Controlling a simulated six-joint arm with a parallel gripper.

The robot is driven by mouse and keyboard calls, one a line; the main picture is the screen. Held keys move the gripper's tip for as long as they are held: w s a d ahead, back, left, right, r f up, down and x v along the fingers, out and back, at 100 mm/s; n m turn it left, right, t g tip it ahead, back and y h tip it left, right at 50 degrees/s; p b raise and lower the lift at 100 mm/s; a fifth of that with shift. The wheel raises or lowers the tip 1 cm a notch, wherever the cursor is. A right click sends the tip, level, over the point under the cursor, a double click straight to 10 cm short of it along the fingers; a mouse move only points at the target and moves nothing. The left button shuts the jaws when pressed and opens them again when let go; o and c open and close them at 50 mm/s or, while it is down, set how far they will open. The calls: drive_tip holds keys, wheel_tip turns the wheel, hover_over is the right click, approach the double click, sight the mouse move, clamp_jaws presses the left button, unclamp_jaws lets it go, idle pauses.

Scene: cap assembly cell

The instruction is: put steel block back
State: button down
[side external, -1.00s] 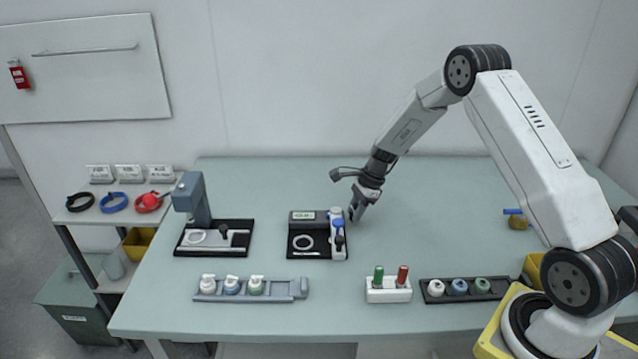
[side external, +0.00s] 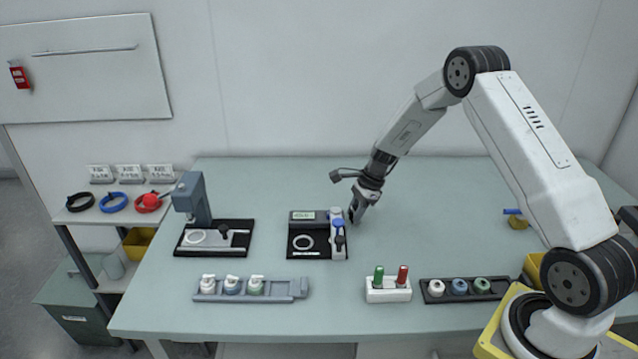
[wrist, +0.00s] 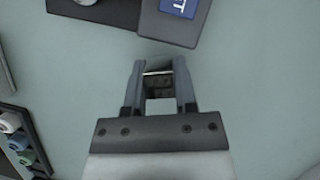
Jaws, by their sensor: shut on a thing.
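My gripper (side external: 356,211) is low over the table, just right of the black station with the white ring and the blue-and-white unit. In the wrist view my gripper (wrist: 158,82) has its two fingers closed on a small dark grey block with a bright upper edge, the steel block (wrist: 158,86). In the side view the block is too small and too hidden by the fingers to make out. I cannot tell whether its underside touches the table.
The black station (side external: 303,250) is close to my gripper's left; its grey part with a blue label (wrist: 178,18) lies just ahead in the wrist view. A press (side external: 193,205) stands further left. A capped-bottle rail (side external: 250,290) and plug holder (side external: 388,295) are in front. The table's back right is clear.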

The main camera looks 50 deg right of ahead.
drive_tip(key=shift+f, duration=0.5)
idle(0.8)
drive_tip(key=shift+c, duration=1.6)
unclamp_jaws()
drive_tip(key=shift+r, duration=3.5)
